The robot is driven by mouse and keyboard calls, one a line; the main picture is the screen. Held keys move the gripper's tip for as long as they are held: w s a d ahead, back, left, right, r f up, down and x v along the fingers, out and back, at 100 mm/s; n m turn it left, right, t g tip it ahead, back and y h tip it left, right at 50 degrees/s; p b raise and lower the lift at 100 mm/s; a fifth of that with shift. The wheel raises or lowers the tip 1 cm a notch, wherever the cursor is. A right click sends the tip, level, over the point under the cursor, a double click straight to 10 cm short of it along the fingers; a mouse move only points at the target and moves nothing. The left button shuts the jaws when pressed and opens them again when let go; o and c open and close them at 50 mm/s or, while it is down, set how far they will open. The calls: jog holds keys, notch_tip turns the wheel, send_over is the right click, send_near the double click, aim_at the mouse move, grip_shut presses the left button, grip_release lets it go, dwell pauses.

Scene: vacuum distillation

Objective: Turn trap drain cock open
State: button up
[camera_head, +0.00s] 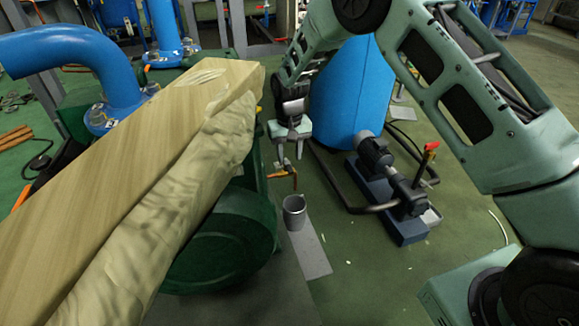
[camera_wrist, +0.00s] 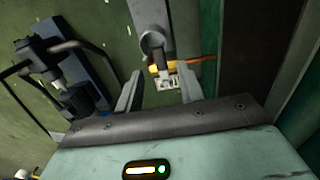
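The trap drain cock (camera_head: 284,173) is a small brass-orange fitting with a bent lever, low beside the dark green vessel in the head view. In the wrist view its orange and yellow parts (camera_wrist: 200,60) show just beyond the fingers. My gripper (camera_head: 290,156) points down above the cock in the head view. In the wrist view my gripper (camera_wrist: 161,82) has its two fingers apart, with a pale metal piece showing in the gap. I cannot tell whether a finger touches the cock. A grey cup (camera_head: 294,212) stands below the cock; it also shows in the wrist view (camera_wrist: 152,42).
The dark green vessel (camera_head: 225,245) and a large wrapped beige block (camera_head: 130,170) fill the left side. A blue tank (camera_head: 345,95) and a pump (camera_head: 385,175) with hoses stand to the right. Green floor (camera_head: 370,285) is open at the lower middle.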

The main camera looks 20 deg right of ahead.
aim_at(289, 168)
jog(key=shift+f+b, duration=0.35)
jog(key=shift+f, duration=1.65)
grip_shut()
